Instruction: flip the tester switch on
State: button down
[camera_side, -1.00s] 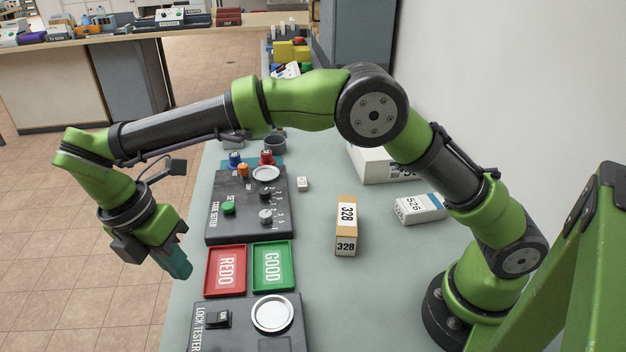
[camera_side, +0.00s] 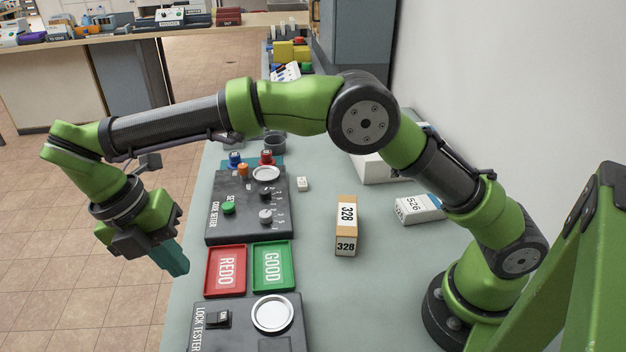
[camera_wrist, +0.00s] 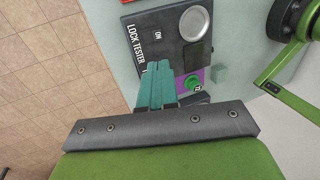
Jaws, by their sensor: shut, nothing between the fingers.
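The lock tester (camera_side: 292,340) is a dark box at the near edge of the bench in the side view, with a round silver plate (camera_side: 272,314). Its black switch (camera_side: 216,319) sits beside the LOCK TESTER lettering, with a small ON label; I cannot tell its position. My gripper (camera_side: 179,265) is shut and empty, pointing down past the bench's left edge, apart from the tester. In the wrist view, the teal fingers (camera_wrist: 157,70) lie together in front of the tester (camera_wrist: 161,19) and cover part of it.
The red REDO tray (camera_side: 240,252) and green GOOD tray (camera_side: 286,252) lie behind the tester. The code setter (camera_side: 248,232) stands beyond them. A tan 328 box (camera_side: 346,226) and a white 526 box (camera_side: 420,208) stand right. A green knob (camera_wrist: 192,83) shows in the wrist view.

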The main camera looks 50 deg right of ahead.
aim_at(225, 315)
jog(key=x, duration=1.3)
jog(key=shift+s+d+f, duration=0.1)
jog(key=shift+s+f, duration=0.05)
jog(key=shift+f, duration=0.1)
jog(key=shift+w+a+r, duration=0.15)
jog(key=shift+w+a, duration=0.45)
jog(key=shift+w, duration=0.05)
jog(key=v, duration=1.4)
